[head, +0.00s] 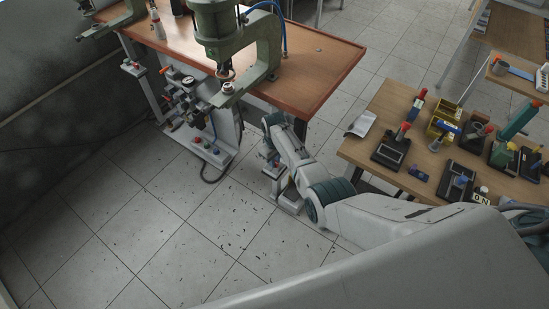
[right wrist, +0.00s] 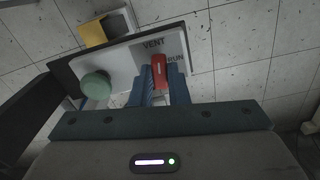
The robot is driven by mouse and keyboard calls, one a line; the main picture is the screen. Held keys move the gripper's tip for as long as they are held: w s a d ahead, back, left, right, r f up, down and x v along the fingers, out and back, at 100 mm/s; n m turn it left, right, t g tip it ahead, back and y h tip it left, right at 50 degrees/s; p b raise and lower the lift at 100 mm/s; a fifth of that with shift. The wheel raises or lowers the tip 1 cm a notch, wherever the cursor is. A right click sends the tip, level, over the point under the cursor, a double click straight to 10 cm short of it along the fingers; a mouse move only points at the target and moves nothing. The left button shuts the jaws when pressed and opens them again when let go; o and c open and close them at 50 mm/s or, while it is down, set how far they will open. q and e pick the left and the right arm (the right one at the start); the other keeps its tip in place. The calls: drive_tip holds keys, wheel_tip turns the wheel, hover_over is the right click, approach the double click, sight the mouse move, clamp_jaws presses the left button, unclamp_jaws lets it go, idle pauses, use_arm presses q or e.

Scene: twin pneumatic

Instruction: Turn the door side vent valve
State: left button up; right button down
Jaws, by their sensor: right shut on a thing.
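In the right wrist view, a pale panel (right wrist: 118,62) carries the words VENT and RUN. A red valve handle (right wrist: 160,72) stands between the blue-grey fingers of my right gripper (right wrist: 160,94), which is shut on it. The handle's upper end lies just below VENT, with RUN to its right. In the head view, my right arm reaches down to a small stand (head: 290,198) beside the orange-topped bench; its panel and the handle are mostly hidden by my arm. My left gripper is not in view.
A round green knob (right wrist: 97,84) sits on the panel left of the handle. A yellow block (right wrist: 93,33) is behind it. The bench (head: 335,72) holds a green press (head: 264,45). Another valve unit (head: 196,120) stands left. A wooden table (head: 372,153) with fixtures is at right. Tiled floor in front is open.

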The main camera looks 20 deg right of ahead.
drive_tip(key=shift+n, duration=1)
drive_tip(key=c, duration=1.4)
unclamp_jaws()
drive_tip(key=shift+r, duration=0.15)
wheel_tip(320, 180, up, 11)
drive_tip(key=shift+f+b, duration=0.2)
drive_tip(key=shift+b, duration=0.2)
